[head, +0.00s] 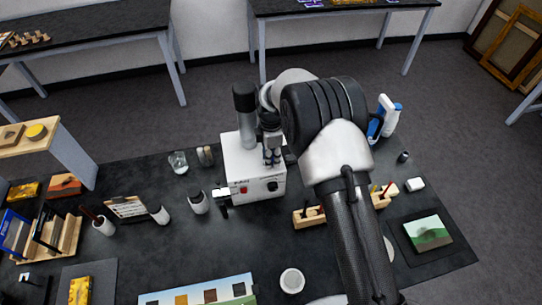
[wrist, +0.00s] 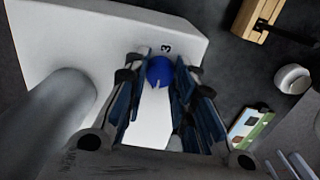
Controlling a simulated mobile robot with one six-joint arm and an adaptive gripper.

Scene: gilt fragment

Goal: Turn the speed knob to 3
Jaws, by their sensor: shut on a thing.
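The speed knob (wrist: 160,71) is blue and round and sits on a white machine (wrist: 110,30), with a printed 3 (wrist: 166,48) beside it. A pale pointer mark on the knob shows on its lower edge, on the side away from the 3. My gripper (wrist: 161,74) has its two fingers on either side of the knob and is shut on it. In the head view the white machine (head: 240,170) stands on the dark bench, with my gripper (head: 271,158) at its right front. The knob's details are too small to tell there.
A red button (head: 244,190) is on the machine's front, left of my gripper. A small white jar (head: 292,281) stands near the front. A glass beaker (head: 178,162) is left of the machine.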

